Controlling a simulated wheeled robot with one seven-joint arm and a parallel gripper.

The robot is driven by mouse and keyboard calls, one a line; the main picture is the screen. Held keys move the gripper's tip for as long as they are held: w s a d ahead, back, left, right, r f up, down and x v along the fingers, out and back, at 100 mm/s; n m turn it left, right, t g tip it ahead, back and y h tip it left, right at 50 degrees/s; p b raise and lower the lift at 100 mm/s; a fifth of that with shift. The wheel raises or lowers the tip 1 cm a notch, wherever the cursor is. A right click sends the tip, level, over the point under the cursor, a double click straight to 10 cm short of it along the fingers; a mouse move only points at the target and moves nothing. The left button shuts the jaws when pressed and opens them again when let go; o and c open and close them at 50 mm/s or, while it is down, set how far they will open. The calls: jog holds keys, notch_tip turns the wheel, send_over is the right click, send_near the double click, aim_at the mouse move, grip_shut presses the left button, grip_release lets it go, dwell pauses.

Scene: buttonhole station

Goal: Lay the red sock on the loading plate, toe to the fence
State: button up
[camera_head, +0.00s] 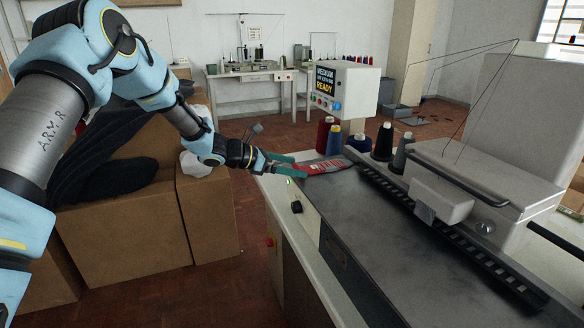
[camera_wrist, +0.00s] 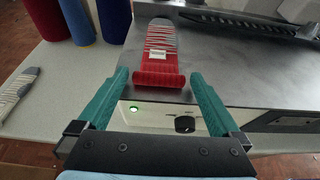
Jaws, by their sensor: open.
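The red sock (camera_head: 328,166) lies at the far left corner of the dark metal loading plate (camera_head: 385,262). In the wrist view the sock (camera_wrist: 160,53) is red with pale stripes, a white label and a grey end pointing away from me. Its plain red cuff faces my gripper (camera_wrist: 160,88). The teal fingers are open, one on each side of the cuff, with gaps to it. In the head view my gripper (camera_head: 292,164) is at the plate's left edge. A black toothed rail (camera_head: 440,232) runs along the plate's right side; I cannot tell whether it is the fence.
Thread cones, including a red one (camera_head: 325,133) and a blue one (camera_head: 334,139), stand behind the sock. The grey machine (camera_head: 480,185) borders the plate on the right. A striped item (camera_wrist: 18,90) lies left. Cardboard boxes (camera_head: 140,225) stand left. Most of the plate is clear.

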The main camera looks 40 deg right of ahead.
jog(key=b+v, duration=0.2)
jog(key=v, duration=0.9)
jog(key=shift+w+a, duration=0.2)
jog(key=shift+a, duration=0.1)
jog(key=s+a+f+m+t+y, duration=0.1)
jog(key=a+m+y, duration=0.3)
jog(key=a, duration=1.2)
jog(key=s+a+f+m+t+y, duration=0.1)
jog(key=s+a+m+t+y, duration=0.2)
jog(key=a, duration=1.3)
jog(key=s+a+f+m+t+y, duration=0.1)
jog(key=a+m+y, duration=0.4)
jog(key=a, duration=1.1)
jog(key=s+m+t, duration=0.1)
jog(key=m, duration=0.2)
jog(key=shift+s+a, duration=0.25)
jog(key=shift+a, duration=0.15)
